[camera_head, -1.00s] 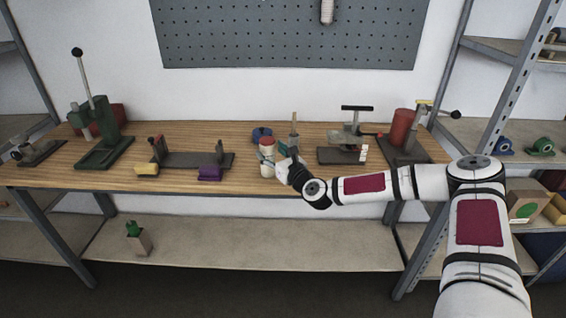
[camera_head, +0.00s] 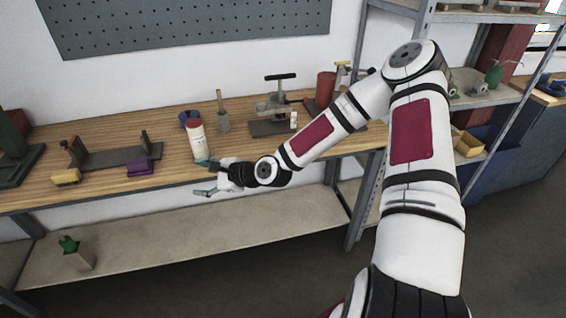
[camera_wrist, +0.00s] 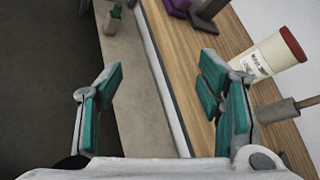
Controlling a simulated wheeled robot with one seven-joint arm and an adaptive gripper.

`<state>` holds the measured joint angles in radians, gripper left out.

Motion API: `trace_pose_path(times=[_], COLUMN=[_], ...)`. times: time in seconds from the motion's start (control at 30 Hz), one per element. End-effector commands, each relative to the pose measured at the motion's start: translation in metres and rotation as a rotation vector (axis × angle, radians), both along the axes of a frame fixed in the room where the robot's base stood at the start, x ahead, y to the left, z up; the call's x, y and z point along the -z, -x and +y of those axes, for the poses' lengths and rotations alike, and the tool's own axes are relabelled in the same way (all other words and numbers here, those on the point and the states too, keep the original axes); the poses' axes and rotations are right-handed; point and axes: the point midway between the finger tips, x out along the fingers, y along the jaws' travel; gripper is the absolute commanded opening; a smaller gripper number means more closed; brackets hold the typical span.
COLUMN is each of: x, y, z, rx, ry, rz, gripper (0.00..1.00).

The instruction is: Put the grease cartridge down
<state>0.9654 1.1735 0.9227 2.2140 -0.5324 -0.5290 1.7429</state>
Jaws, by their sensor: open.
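The grease cartridge (camera_head: 197,143), a cream-white cylinder with a red end and printing on its side, stands upright on the wooden bench near its front edge. In the wrist view the cartridge (camera_wrist: 272,56) is at the upper right, outside and beyond the right finger. My gripper (camera_head: 206,178) is at the bench's front edge, in front of the cartridge. In the wrist view its teal-padded fingers (camera_wrist: 162,100) are wide apart with nothing between them. The gripper is apart from the cartridge.
A purple block (camera_head: 140,167) and a yellow block (camera_head: 66,177) lie left. A press-like fixture (camera_head: 275,112) stands right. The lower shelf (camera_head: 180,235) is mostly clear.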

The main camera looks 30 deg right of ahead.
Motion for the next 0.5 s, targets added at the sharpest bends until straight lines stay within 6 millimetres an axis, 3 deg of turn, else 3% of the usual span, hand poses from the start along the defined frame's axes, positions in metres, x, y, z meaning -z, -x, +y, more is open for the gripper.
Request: trace_pose_path(times=[0.1, 0.27, 0.5], x=[0.007, 0.006, -0.032], y=[0.023, 0.052, 0.091], z=[0.004, -0.009, -0.04], rx=[-0.17, -0.374, -0.638], ry=[0.27, 0.594, 1.011], rz=[0.017, 0.035, 0.057], gripper=[0.61, 0.61, 0.61])
